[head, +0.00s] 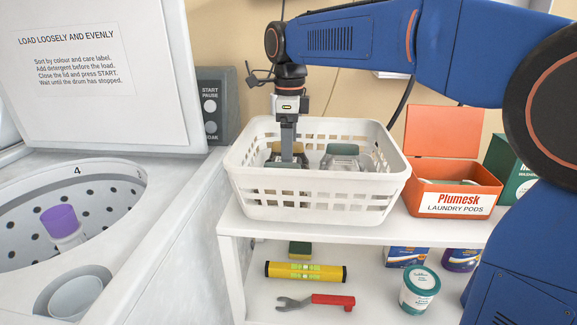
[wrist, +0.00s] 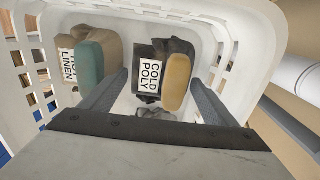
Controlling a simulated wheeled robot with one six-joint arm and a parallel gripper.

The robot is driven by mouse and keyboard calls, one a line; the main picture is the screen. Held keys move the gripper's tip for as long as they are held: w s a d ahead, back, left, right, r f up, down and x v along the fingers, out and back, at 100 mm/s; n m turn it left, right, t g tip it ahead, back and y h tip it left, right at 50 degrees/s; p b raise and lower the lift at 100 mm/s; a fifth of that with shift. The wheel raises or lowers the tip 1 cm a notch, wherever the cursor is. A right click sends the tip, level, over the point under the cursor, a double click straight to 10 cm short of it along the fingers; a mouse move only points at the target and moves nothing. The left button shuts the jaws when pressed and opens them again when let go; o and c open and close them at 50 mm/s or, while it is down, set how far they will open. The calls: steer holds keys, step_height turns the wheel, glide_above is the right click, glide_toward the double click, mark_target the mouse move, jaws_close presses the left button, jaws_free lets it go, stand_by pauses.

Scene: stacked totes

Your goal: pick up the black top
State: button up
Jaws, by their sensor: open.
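The black top (wrist: 181,46) is a dark folded bundle in the white laundry basket (head: 318,205). It has a white "COLD POLY" label (wrist: 153,72) and an ochre block-like part (wrist: 178,82) along one side. My gripper (wrist: 160,82) is open, with one finger on each side of the black top in the wrist view. I cannot tell whether either finger touches it. In the head view my gripper (head: 287,150) points straight down into the basket, partly hiding the bundle below.
A beige and teal bundle (wrist: 91,62) with a "LINEN" label lies beside the black top, also in the basket. The basket walls are close around my gripper. An orange Plumesk box (head: 455,188) stands right of the basket. An open washer drum (head: 100,200) is at left.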

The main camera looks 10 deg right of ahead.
steer(key=shift+f, duration=0.15)
steer(key=c, duration=1.2)
steer(key=shift+c, duration=0.2)
